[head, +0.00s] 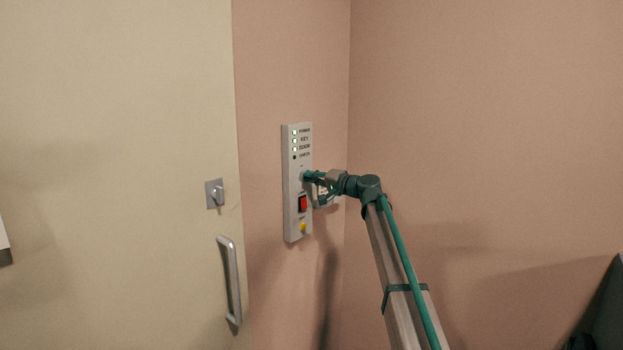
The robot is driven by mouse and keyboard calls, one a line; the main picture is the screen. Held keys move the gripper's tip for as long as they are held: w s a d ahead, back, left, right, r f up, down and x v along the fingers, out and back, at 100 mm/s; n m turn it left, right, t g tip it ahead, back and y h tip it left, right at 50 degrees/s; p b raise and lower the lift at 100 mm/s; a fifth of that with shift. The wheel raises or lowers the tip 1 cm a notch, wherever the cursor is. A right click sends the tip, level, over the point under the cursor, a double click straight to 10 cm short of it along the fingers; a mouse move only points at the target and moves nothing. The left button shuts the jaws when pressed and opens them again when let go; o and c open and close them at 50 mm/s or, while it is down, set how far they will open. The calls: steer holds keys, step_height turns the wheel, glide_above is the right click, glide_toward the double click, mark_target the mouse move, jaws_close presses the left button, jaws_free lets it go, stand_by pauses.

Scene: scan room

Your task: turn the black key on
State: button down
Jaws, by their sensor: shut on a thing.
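A pale grey control panel (291,215) is fixed upright on the pink wall, just right of the door. My gripper (309,177) reaches it from the right, with its fingertips at the panel's middle, above the red switch. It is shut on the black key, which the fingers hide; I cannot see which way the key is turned. At the panel's top is a column of small indicator lamps (295,140). The upper ones look white and the lowest looks dark. Their labels include KEY.
Just below my gripper are a red rocker switch (303,203) and a yellow button (303,228). The beige door (120,150) at left has a small latch (215,193) and a metal pull handle (230,280). The wall corner is close behind my gripper; right of it is bare wall.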

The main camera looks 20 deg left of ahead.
steer(key=shift+f+m+p, duration=0.15)
steer(key=shift+m+p, duration=0.35)
steer(key=shift+m, duration=1.7)
steer(key=c, duration=1.3)
jaws_free()
steer(key=v, duration=1.2)
